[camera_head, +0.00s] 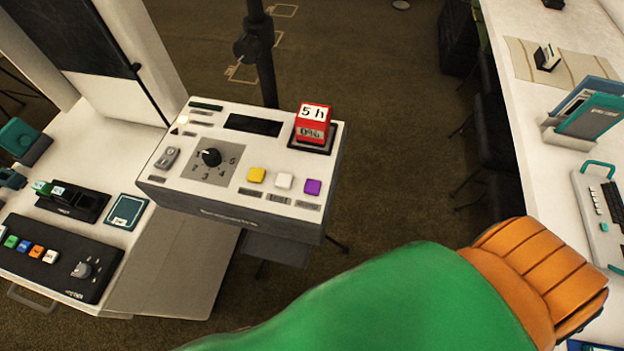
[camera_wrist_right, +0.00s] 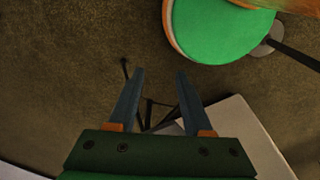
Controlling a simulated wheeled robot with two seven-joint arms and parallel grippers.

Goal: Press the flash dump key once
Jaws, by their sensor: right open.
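A white control box (camera_head: 215,190) stands left of centre in the head view. Its front row has a yellow key (camera_head: 256,175), a white key (camera_head: 284,181) and a purple key (camera_head: 312,187). The labels below them are too small to read surely, so I cannot tell which is the flash dump key. A black rotary knob (camera_head: 211,157) and a red block marked "5 h" (camera_head: 313,122) are also on the box. My right gripper (camera_wrist_right: 160,75) is open and empty above the dark floor in the right wrist view; the head view does not show its fingers. My left gripper is not in view.
A left bench carries a black panel with coloured buttons (camera_head: 50,257) and a teal-edged pad (camera_head: 127,211). A dark pole (camera_head: 260,55) rises behind the box. A right-hand table (camera_head: 530,120) holds a file rack (camera_head: 583,118) and a keyboard unit (camera_head: 602,215). Carpet lies between.

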